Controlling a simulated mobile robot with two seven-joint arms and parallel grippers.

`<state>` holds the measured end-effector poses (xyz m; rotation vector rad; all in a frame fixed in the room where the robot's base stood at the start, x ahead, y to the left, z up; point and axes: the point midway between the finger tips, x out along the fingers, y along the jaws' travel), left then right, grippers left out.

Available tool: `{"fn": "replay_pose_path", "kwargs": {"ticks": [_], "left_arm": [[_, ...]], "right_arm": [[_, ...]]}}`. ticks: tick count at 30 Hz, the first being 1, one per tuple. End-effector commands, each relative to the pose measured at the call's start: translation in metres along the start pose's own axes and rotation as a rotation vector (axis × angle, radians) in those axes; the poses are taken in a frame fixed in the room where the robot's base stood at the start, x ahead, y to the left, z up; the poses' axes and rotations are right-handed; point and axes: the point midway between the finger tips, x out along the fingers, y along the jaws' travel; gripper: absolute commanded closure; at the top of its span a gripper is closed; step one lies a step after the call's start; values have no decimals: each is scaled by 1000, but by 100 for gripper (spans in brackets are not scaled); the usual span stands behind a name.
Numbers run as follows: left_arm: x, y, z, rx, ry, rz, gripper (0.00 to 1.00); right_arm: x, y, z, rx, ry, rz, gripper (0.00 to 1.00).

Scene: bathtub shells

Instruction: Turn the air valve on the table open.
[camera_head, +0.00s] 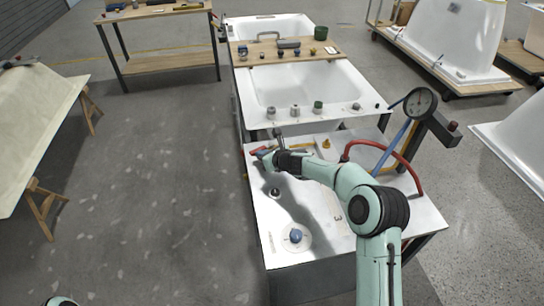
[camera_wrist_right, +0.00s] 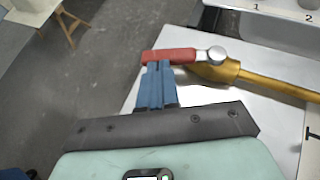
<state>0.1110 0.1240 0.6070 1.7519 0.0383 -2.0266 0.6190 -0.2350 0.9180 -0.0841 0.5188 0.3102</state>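The air valve has a red lever (camera_wrist_right: 170,55) with a round silver pivot (camera_wrist_right: 217,53) on a brass body (camera_wrist_right: 214,70). In the right wrist view the lever points left from the pivot, and the brass pipe (camera_wrist_right: 285,87) runs off to the right, roughly in line with it. My right gripper (camera_wrist_right: 159,65) has its blue fingers together, their tips at the lever's near side, seemingly touching it. In the head view the right gripper (camera_head: 265,156) is at the table's far left corner, partly hiding the valve; the red lever (camera_head: 257,150) shows beside it. My left gripper is out of view.
The white table (camera_head: 285,215) carries a blue knob (camera_head: 296,236), a dark small fitting (camera_head: 274,192), a red hose (camera_head: 415,178) and a gauge (camera_head: 420,102) on a post. A bathtub (camera_head: 310,85) stands behind it. Open floor (camera_head: 170,190) lies left.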

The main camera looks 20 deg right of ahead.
Motion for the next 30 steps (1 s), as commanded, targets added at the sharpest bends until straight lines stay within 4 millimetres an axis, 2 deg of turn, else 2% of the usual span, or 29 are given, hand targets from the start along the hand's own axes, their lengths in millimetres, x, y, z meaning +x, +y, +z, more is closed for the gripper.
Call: {"fn": "replay_pose_path", "kwargs": {"ticks": [15, 30], "left_arm": [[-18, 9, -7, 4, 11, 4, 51], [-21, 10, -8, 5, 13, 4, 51]], "right_arm": [[20, 7, 14, 0, -1, 3, 100], [24, 8, 14, 0, 0, 3, 100]]}}
